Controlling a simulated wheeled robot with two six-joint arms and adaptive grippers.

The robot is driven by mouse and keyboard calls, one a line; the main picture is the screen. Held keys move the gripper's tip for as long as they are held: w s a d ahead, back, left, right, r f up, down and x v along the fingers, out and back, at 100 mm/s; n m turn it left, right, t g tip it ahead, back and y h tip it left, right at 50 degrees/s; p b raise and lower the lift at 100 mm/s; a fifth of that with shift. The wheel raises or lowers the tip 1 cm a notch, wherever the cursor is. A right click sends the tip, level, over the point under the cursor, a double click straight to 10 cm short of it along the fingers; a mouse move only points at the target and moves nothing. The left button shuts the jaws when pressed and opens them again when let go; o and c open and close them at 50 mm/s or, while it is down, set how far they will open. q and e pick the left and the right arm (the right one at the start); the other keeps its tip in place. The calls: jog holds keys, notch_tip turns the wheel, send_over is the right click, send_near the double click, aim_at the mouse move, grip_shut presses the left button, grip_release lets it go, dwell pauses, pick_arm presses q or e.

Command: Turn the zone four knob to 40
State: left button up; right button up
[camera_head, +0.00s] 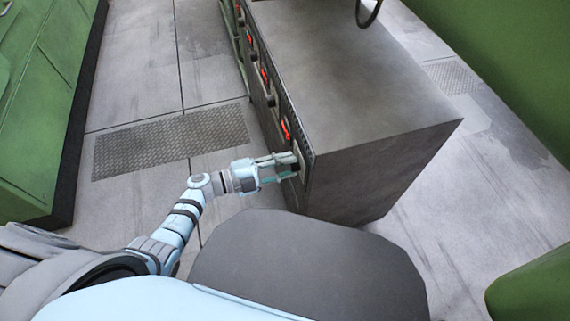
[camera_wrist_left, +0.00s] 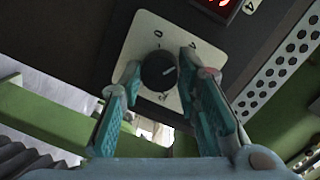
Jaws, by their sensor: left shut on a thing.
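The black zone four knob (camera_wrist_left: 158,70) sits on a square white dial plate (camera_wrist_left: 150,38) with printed numbers, including a 0 at the upper left. A short light pointer mark shows on the right part of the knob. My left gripper (camera_wrist_left: 156,76) has its teal fingers on either side of the knob and is shut on it. In the head view, my left gripper (camera_head: 285,165) reaches the near end of the control box's front face, and the knob is hidden there by the fingers. My right gripper is in neither view.
The grey control box (camera_head: 350,85) has a row of red displays along its face; one red display (camera_wrist_left: 216,6) with a 4 label is above the dial. A perforated metal strip (camera_wrist_left: 280,65) runs at right. Open floor (camera_head: 140,95) lies left of the box.

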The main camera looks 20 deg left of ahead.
pick_arm(q)
jog(key=o, duration=1.2)
jog(key=shift+c, duration=0.2)
jog(key=v, duration=1.2)
jog(key=shift+w, duration=0.1)
